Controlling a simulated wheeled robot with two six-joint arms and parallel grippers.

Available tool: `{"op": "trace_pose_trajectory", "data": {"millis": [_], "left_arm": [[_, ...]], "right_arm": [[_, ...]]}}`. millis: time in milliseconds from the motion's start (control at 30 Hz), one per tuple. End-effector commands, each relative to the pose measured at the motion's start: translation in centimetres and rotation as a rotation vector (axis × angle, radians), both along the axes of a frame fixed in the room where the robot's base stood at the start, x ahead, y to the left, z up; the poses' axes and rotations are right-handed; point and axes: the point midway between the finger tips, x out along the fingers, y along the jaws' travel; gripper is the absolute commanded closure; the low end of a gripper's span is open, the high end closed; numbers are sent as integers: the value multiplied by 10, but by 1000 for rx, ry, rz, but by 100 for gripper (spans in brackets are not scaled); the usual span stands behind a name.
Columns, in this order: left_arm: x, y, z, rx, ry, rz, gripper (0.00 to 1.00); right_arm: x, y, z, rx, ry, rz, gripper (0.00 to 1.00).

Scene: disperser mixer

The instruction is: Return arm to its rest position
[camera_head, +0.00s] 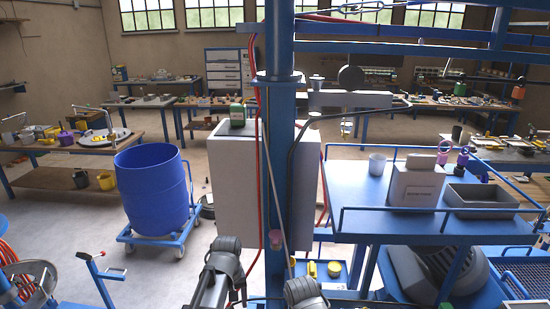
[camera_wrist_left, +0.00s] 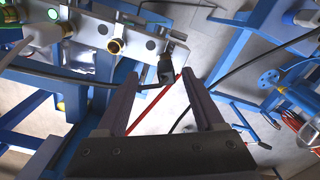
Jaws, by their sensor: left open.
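My left gripper (camera_wrist_left: 158,88) is open in the left wrist view, its two dark fingers apart with nothing between them. Beyond the fingertips are a grey metal block (camera_wrist_left: 128,48) with brass fittings, a small black part at its end and a red hose (camera_wrist_left: 158,105). In the head view, dark arm links of mine (camera_head: 222,265) rise from the bottom centre, left of the blue column. Another dark link of mine (camera_head: 306,295) shows at the bottom, right of the column. No gripper fingers can be made out there, and my right gripper is not seen.
The blue column (camera_head: 279,170) stands close ahead, with a white cabinet (camera_head: 233,190) behind it and hoses along it. A blue drum (camera_head: 152,190) sits on a wheeled dolly at left. A railed blue platform (camera_head: 350,185) is at right. Floor between drum and left bench is clear.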

Motion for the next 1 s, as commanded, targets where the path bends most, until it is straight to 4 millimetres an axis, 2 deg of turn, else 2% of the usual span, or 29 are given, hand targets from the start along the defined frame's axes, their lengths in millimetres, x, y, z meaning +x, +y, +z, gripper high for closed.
{"op": "trace_pose_trajectory", "data": {"millis": [33, 100, 300, 400, 600, 1000], "left_arm": [[-16, -12, -29, 7, 5, -61, 30], [-34, -28, -54, 19, 11, -165, 30], [-86, -64, -111, 53, 35, -458, 30], [-105, -75, -131, 65, 45, -573, 30], [-126, -86, -150, 81, 59, -705, 30], [-128, -88, -149, 83, 61, -728, 30]], "right_arm": [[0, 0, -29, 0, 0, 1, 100], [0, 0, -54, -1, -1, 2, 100], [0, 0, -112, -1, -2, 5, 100], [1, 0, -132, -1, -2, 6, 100], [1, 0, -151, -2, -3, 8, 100], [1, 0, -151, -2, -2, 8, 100]]}}
